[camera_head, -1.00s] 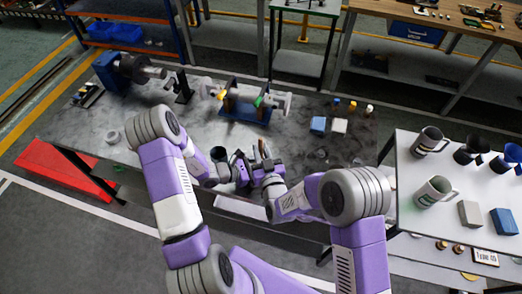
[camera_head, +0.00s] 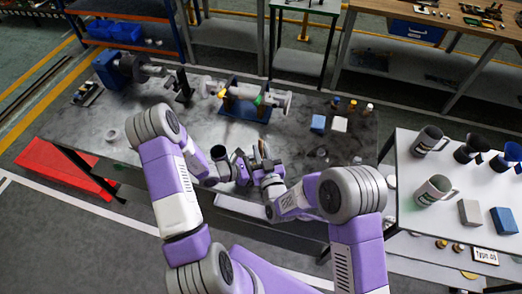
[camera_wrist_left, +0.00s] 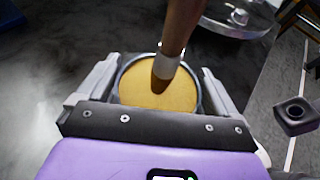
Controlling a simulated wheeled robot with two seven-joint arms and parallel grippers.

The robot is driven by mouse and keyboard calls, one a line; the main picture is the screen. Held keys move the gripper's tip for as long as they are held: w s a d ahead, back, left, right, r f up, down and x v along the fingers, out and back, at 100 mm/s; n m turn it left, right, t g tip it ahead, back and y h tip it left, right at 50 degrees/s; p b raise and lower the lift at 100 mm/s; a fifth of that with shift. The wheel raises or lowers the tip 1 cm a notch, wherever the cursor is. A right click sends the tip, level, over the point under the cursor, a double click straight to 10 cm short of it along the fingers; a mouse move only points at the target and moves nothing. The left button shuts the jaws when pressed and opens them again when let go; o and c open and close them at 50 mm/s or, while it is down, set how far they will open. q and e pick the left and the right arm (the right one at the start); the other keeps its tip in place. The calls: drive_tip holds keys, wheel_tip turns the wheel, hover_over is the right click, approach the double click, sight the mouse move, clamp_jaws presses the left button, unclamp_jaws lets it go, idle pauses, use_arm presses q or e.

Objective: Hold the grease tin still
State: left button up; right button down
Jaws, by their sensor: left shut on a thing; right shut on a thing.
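The grease tin (camera_wrist_left: 135,87) is round with a grey rim and full of yellow-brown grease. In the left wrist view it sits between the two fingers of my left gripper (camera_wrist_left: 158,90), which is shut on it. A brush (camera_wrist_left: 178,35) with a brown handle and pale ferrule comes in from above, its tip at the grease. In the head view my left gripper (camera_head: 238,164) is small and partly hidden, close beside my right gripper (camera_head: 265,164). The right gripper is shut on the brush (camera_head: 262,147), whose handle stands up from it.
A dark cup (camera_head: 218,153) stands close to my left gripper on the grey workbench (camera_head: 190,130). A pump shaft assembly (camera_head: 245,100) lies behind, with a blue block (camera_head: 318,123) and small bottles to its right. A side table (camera_head: 408,180) at right carries mugs.

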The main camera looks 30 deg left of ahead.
sight(261, 140)
idle(0.5)
drive_tip(key=shift+r, duration=3.45)
use_arm(q)
drive_tip(key=o, duration=0.9)
drive_tip(key=shift+o, duration=0.2)
